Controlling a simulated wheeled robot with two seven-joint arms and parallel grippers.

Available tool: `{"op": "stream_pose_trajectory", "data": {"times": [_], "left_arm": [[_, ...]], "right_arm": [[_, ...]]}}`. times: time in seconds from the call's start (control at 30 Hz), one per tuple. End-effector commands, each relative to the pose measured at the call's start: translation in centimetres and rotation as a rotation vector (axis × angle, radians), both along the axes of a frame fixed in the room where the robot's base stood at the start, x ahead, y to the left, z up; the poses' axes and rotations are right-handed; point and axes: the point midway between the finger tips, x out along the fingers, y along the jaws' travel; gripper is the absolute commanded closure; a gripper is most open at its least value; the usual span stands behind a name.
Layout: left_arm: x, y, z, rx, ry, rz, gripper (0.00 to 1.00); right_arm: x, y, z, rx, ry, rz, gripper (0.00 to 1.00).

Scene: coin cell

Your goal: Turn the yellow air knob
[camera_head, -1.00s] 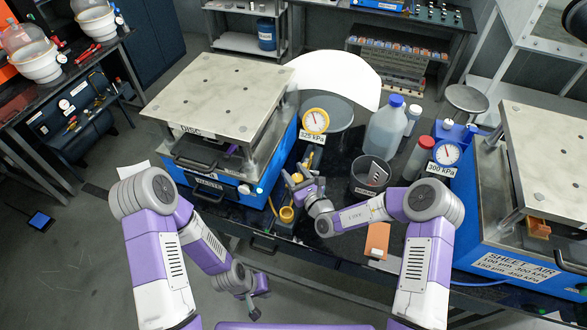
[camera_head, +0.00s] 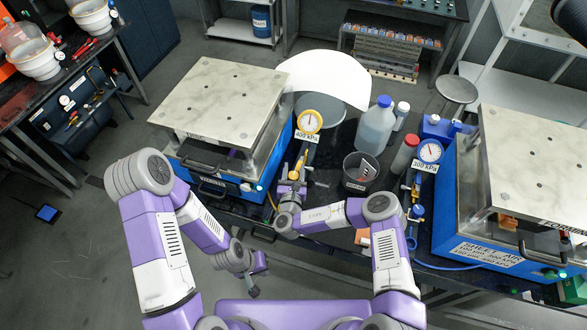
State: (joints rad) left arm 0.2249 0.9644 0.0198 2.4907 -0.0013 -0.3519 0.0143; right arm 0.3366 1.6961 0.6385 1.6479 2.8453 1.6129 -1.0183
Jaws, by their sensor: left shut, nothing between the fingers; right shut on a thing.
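The yellow-rimmed gauge (camera_head: 309,122) stands beside the left press and its label reads 400 kPa. A line of brass fittings (camera_head: 295,174) runs from it toward the front edge of the bench. My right gripper (camera_head: 291,190) reaches down at the front end of this line, shut on what appears to be the yellow air knob. The knob itself is hidden behind my gripper and wrist. My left gripper (camera_head: 253,292) is shut and empty, low in front of the bench, away from the fittings.
The left press (camera_head: 215,105) and the right press (camera_head: 535,150) flank the line. A dark cup (camera_head: 360,172), a clear blue-capped bottle (camera_head: 375,127) and a blue gauge (camera_head: 430,151) labelled 300 kPa stand to the right. An orange hose hangs near my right gripper.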

Motion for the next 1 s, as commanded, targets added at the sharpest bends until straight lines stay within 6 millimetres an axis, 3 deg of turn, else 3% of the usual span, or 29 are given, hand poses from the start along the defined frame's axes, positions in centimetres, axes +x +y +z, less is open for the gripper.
{"op": "stream_pose_trajectory", "data": {"times": [0.47, 0.5, 0.6, 1.0], "left_arm": [[-0.01, -0.01, 0.08, 0.000, 0.000, 0.000, 1.00], [-0.01, -0.01, 0.08, 0.000, 0.000, 0.000, 1.00], [-0.01, -0.01, 0.08, 0.000, 0.000, 0.000, 1.00], [0.01, 0.00, -0.04, 0.000, 0.000, 0.000, 1.00]], "right_arm": [[0.06, -0.07, 0.10, 0.001, -0.004, -0.013, 0.82], [0.06, -0.07, 0.10, 0.001, -0.004, -0.012, 0.45], [0.06, -0.05, 0.09, 0.001, -0.003, -0.012, 0.31], [-0.90, 0.10, -0.05, 0.001, -0.001, -0.009, 0.31]]}}
